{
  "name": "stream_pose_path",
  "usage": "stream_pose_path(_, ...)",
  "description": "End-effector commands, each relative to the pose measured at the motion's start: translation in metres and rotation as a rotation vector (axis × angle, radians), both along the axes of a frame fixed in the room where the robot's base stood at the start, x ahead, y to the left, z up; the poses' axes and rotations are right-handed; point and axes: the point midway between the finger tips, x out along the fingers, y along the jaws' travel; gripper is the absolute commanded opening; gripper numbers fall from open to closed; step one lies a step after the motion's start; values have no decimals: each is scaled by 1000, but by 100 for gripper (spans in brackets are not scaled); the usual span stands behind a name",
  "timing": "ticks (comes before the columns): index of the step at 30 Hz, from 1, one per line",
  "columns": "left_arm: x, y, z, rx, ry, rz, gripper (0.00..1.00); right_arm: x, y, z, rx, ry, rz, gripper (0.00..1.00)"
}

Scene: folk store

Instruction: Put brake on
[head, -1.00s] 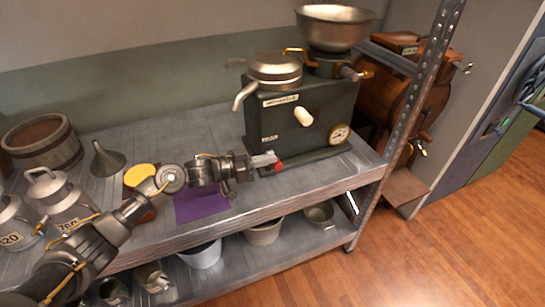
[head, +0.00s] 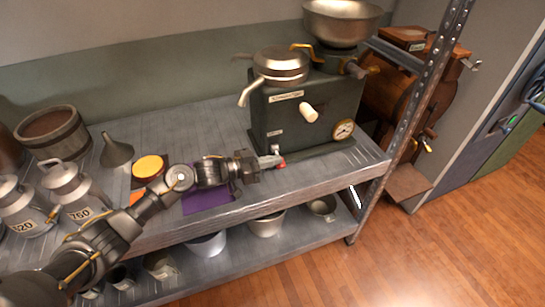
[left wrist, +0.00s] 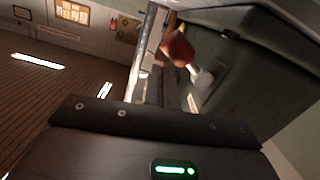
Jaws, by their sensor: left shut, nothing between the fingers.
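The green separator machine (head: 318,120) stands on the metal shelf, with a white crank knob (head: 309,112) and a dial (head: 344,129) on its front. A red knob (head: 281,165) shows low at its left front corner; it is likely the brake handle. In the left wrist view the red knob (left wrist: 177,48) is close in front of my fingers, with a pale metal rod and round end beside it. My left gripper (head: 270,161) is shut and empty, its tips beside the red knob. I cannot tell whether they touch. My right gripper is not in view.
Milk cans (head: 72,192), a funnel (head: 116,151) and a wooden tub (head: 53,132) stand at the left of the shelf. A purple sheet (head: 207,201) lies under my left arm. A perforated shelf post (head: 420,95) rises at the right. Pots (head: 266,225) stand below.

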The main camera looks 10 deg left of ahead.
Motion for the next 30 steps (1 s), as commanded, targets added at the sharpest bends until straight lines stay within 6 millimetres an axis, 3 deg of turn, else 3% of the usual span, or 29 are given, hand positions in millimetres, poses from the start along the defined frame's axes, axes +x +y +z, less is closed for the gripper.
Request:
stream_pose_path(22, -1, 1, -3, 0, 0, -1, 0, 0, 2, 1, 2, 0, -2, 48)
stream_pose_path(26, -7, 12, -3, 0, 1, 0, 0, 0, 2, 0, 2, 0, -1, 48)
stream_pose_path(30, -18, 36, -1, 2, 0, 1, 0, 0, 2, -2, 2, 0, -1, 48)
